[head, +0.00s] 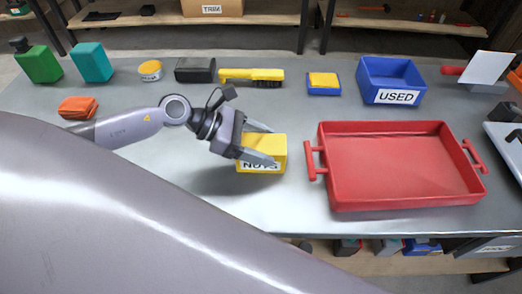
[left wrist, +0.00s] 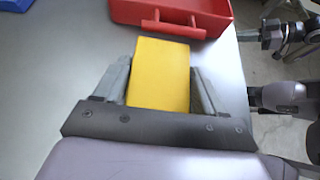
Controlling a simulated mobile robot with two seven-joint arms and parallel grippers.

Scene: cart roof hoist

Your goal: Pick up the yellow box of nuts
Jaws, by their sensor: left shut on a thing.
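The yellow box of nuts (head: 269,146) is in the middle of the grey table in the head view, left of the red tray. Its front label is partly hidden by a finger. My left gripper (head: 262,143) is shut on the box, with one finger along each side. In the left wrist view the yellow box (left wrist: 160,75) fills the space between the two fingers of the left gripper (left wrist: 160,90). I cannot tell whether the box is touching the table. In the left wrist view, parts of what looks like my right arm show at the right edge; its fingertips are unclear.
A red tray (head: 400,165) with handles lies right of the box. A blue bin marked USED (head: 391,80), a yellow brush (head: 251,76), a black box (head: 195,70) and a yellow sponge (head: 323,80) stand along the back.

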